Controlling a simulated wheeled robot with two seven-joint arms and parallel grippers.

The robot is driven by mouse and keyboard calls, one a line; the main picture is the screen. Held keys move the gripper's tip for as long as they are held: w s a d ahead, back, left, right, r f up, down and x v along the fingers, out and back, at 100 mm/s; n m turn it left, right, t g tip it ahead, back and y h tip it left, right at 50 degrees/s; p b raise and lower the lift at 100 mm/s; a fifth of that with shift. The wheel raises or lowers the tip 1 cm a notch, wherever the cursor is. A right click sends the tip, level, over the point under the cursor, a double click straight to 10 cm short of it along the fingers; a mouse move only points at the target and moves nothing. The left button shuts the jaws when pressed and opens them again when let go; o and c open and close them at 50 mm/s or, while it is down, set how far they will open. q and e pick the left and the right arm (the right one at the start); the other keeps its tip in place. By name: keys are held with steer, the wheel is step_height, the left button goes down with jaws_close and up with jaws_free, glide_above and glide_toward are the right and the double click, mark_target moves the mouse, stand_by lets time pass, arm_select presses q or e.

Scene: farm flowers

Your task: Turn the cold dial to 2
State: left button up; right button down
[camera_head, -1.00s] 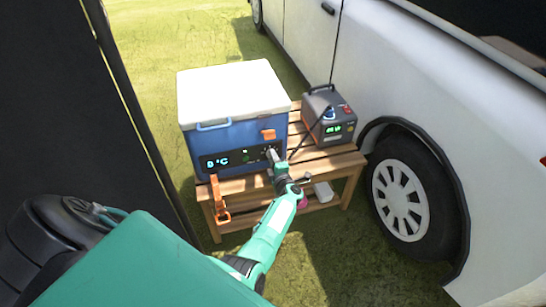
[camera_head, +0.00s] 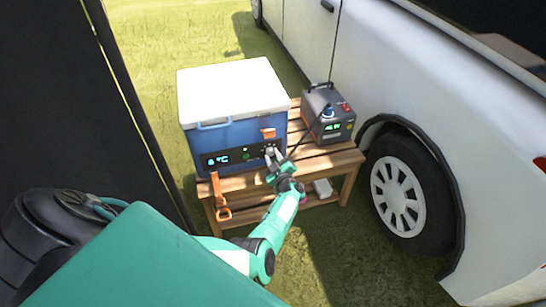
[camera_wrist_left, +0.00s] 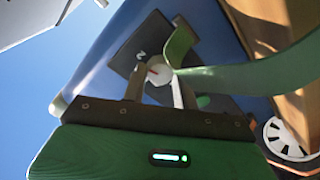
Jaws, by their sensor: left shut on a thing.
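A blue cooler box (camera_head: 232,108) with a white lid stands on a slatted wooden table. Its dark front panel carries a lit display (camera_head: 217,160) whose digit I cannot read surely. My left gripper (camera_head: 271,150) is at the right end of this panel. In the left wrist view the left gripper (camera_wrist_left: 160,88) is shut on the cold dial (camera_wrist_left: 157,72), a pale round knob with a red mark. A digit 2 is printed on the panel (camera_wrist_left: 130,52) beside the dial. The right gripper is not in view.
A grey power unit (camera_head: 328,118) with a cable stands right of the cooler on the table (camera_head: 335,160). An orange strap (camera_head: 220,195) hangs at the front left. A white vehicle (camera_head: 410,80) is close on the right; a dark panel (camera_head: 60,90) on the left.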

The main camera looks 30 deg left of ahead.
arm_select(q)
steer(key=shift+m, duration=0.5)
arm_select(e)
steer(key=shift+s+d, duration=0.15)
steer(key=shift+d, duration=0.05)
arm_select(q)
steer(key=o, duration=1)
